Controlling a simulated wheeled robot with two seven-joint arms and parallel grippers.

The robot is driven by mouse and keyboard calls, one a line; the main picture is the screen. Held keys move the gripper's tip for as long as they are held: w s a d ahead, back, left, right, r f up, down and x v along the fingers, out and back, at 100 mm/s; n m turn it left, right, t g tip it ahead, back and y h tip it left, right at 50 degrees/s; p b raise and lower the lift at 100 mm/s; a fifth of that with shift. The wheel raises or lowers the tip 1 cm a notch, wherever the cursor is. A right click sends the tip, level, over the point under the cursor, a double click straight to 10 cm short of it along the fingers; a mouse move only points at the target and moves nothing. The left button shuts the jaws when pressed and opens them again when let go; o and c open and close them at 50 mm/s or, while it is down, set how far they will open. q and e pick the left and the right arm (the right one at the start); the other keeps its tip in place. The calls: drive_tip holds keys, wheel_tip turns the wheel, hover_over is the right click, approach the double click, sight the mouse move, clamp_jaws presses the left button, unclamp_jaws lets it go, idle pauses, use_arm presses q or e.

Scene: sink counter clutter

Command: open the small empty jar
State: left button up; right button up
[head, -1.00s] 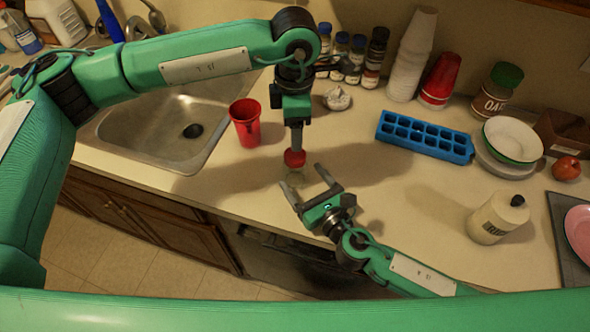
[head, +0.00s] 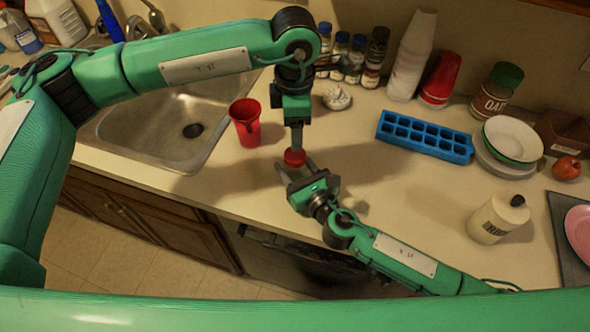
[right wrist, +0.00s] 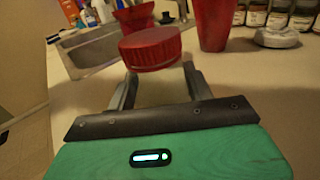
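The small jar has a ribbed red lid (head: 294,158), seen near the counter's front edge. In the right wrist view its lid (right wrist: 151,49) sits above a clear, hard-to-see body between my right gripper's fingers. My right gripper (head: 296,170) is open, with one finger on each side of the jar below the lid. Contact with the glass cannot be told. My left gripper (head: 296,143) points straight down at the lid from above. Whether its fingers grip the lid is hidden.
A red cup (head: 245,123) stands left of the jar, beside the sink (head: 160,125). A white lidded object (head: 337,98) and spice jars are behind. A blue ice tray (head: 425,136) and a cream bottle (head: 497,219) are to the right. Counter between is clear.

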sight(295, 154)
clamp_jaws()
use_arm(q)
drive_tip(key=m, duration=1.3)
drive_tip(key=shift+m, duration=0.3)
drive_tip(key=m, duration=1.3)
drive_tip(key=shift+f, duration=4)
